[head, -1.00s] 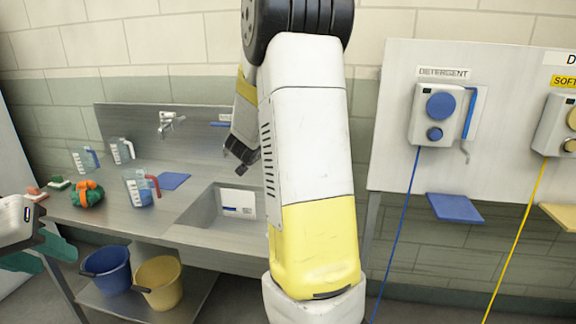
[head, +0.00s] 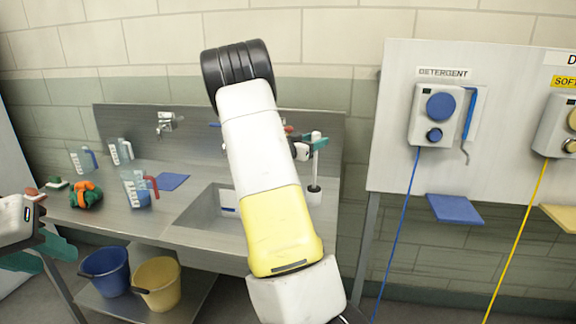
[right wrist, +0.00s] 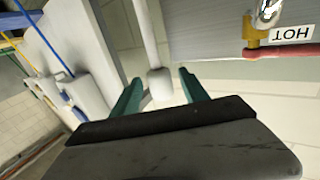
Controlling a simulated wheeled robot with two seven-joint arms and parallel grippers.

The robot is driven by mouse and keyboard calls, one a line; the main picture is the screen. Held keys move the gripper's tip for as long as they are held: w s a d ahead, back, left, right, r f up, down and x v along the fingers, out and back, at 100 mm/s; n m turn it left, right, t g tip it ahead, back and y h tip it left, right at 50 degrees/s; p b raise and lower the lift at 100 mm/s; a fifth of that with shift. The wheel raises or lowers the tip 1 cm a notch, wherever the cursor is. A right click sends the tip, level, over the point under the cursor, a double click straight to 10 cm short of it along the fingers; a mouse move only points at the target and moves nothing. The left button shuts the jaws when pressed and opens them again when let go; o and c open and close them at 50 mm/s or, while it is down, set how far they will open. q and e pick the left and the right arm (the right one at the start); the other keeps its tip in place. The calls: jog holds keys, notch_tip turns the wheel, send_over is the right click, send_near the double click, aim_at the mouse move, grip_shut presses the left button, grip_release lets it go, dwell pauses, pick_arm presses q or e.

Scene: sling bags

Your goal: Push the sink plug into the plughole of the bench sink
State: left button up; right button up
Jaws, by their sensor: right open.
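The bench sink (head: 205,210) is a rectangular basin in the steel bench; my right arm covers its right part, and I cannot see the plughole. My right gripper (head: 314,143) is past the arm, above the bench right of the basin, with teal fingers. In the right wrist view its fingers (right wrist: 160,88) are spread, with a pale rod ending in a block (right wrist: 160,82) showing between or beyond them. A thin upright rod with a dark base (head: 314,190) stands below this gripper; I cannot tell if it is the sink plug. My left gripper (head: 42,255) is at the left edge.
A tap (head: 168,122) is on the backsplash. A HOT label (right wrist: 290,34) and red pipe are near the right gripper. Buckets (head: 158,283) stand below.

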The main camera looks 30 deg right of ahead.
jog(key=shift+w+d, duration=0.2)
jog(key=shift+d, duration=0.25)
grip_shut()
dwell(1.1)
